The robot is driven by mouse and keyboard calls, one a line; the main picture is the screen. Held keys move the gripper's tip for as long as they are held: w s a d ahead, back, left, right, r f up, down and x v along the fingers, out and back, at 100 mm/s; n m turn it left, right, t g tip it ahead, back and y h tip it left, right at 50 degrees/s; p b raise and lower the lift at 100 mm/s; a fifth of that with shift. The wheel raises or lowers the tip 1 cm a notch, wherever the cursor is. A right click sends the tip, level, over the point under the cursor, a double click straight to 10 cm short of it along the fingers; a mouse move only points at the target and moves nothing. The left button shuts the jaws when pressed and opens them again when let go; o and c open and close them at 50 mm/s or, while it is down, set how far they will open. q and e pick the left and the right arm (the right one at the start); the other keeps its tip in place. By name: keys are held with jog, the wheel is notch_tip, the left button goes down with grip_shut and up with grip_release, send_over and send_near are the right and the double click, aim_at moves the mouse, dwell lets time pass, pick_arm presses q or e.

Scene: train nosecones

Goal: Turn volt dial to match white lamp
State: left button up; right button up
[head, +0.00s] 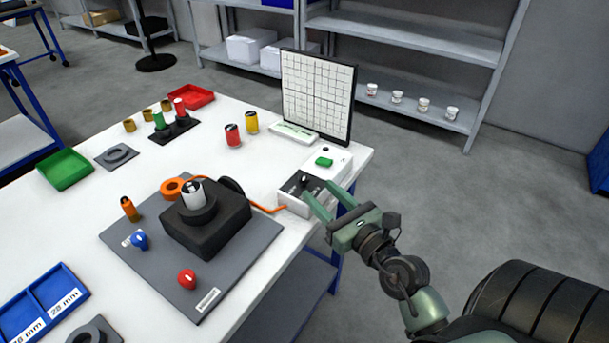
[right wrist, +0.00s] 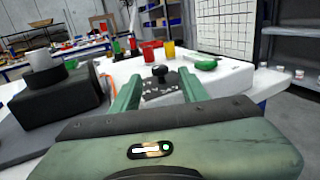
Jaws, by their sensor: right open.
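The volt dial is a small black knob (head: 304,181) on a dark panel of a white box (head: 293,206) at the table's right edge. In the right wrist view the knob (right wrist: 160,73) stands upright ahead, between the lines of the two fingers, with pale marks on the panel before it. My right gripper (head: 320,192) is open and empty, its green fingers reaching toward the panel from the right. In the right wrist view its fingertips (right wrist: 157,82) appear short of the knob. I cannot make out a white lamp or the dial's setting. My left gripper is not in view.
A green part (head: 324,162) lies on the box's white top. A gridded board (head: 318,98) stands behind. A black block (head: 206,227) on a grey plate, with an orange cable to the box, stands left. Red (head: 233,136) and yellow (head: 252,122) cans stand further back.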

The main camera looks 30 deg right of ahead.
aim_at(307, 180)
jog(key=w+p, duration=0.1)
jog(key=w, duration=0.6)
jog(key=shift+a, duration=0.1)
